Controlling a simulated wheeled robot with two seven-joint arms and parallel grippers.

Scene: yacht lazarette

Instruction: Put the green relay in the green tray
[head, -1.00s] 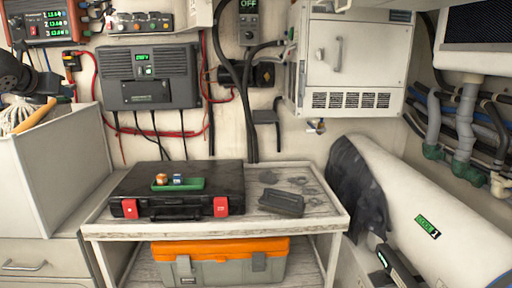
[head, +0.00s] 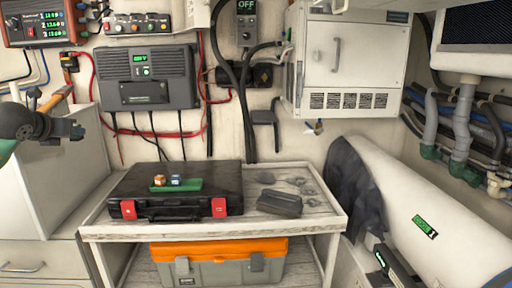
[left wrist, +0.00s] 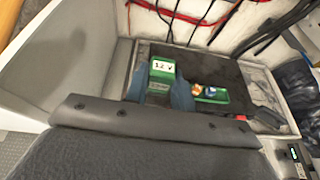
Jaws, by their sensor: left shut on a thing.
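The green relay (left wrist: 161,80) has a white "12 V" label and is held between the bluish fingers of my left gripper (left wrist: 160,92) in the left wrist view. In the head view my left gripper (head: 74,130) is at the left edge, above and left of the black case; I cannot make out the relay there. The green tray (head: 176,187) lies on the case lid, holding an orange and a blue block. In the left wrist view the tray (left wrist: 222,99) shows just right of the held relay. My right gripper is not in view.
The black case (head: 190,205) rests on a worn shelf top (head: 318,218). A small dark box (head: 280,204) lies right of it. A white cabinet (head: 50,200) stands at left. An orange-lidded toolbox (head: 220,262) is below. The space above the case is open.

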